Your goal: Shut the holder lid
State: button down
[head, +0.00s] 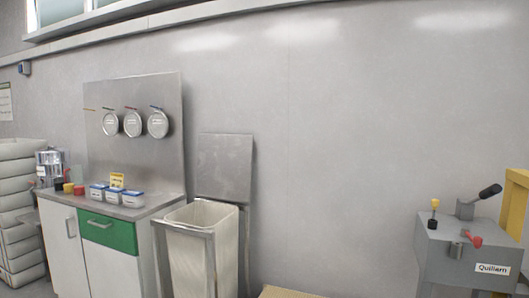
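A metal-framed holder (183,232) with a cream bag or liner (200,250) stands right of the cabinet, against the wall. Its grey square lid (224,168) stands up at the back, nearly upright, so the holder is open at the top. The bottom of the holder is cut off by the picture edge. My gripper is not in view.
Left of the holder is a cabinet (105,262) with a green drawer (108,233), small tubs (115,196) on top and a metal back panel (150,90). A grey machine (465,250) with levers stands at far right, beside a yellow part (515,205).

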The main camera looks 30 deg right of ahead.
aim_at(224, 161)
jog(key=u, duration=0.05)
jog(key=i, duration=1)
jog(key=z, duration=0.05)
